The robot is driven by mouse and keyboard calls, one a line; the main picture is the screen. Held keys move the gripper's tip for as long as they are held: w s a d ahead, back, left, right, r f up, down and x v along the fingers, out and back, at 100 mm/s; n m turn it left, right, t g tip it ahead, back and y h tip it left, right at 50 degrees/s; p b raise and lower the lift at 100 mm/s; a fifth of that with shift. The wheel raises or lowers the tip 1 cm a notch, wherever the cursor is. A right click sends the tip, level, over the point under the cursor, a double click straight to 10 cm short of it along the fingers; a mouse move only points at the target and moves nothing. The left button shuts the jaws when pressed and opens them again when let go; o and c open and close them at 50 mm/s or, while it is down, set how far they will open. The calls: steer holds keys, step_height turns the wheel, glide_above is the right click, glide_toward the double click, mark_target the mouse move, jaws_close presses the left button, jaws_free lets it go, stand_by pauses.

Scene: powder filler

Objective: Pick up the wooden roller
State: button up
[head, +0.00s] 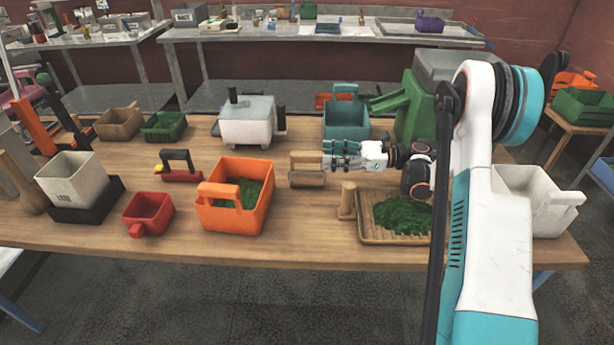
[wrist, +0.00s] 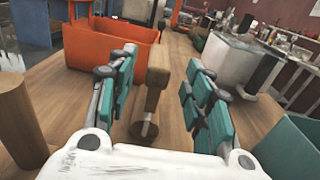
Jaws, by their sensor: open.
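The wooden roller (head: 306,180) stands on the table in the middle of the head view, with a wooden grip bar above its cylinder. In the wrist view the roller (wrist: 157,68) appears end-on, between my two spread fingers. My gripper (head: 327,154) is open and reaches in from the right, level with the roller's right end. In the wrist view my gripper (wrist: 162,62) shows a gap on each side of the roller. How far the fingertips overlap the roller is hard to tell. Nothing is held.
An orange bin (head: 232,226) with green contents stands left of the roller. A wooden tray (head: 372,235) of green matter and an upright wooden cylinder (head: 348,198) are in front. A teal bin (head: 346,121) is behind. A pale machine (head: 246,132) stands back left.

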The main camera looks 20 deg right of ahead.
mark_target(307, 154)
steer(key=shift+b+x, duration=1.05)
steer(key=shift+x, duration=2.5)
jaws_close()
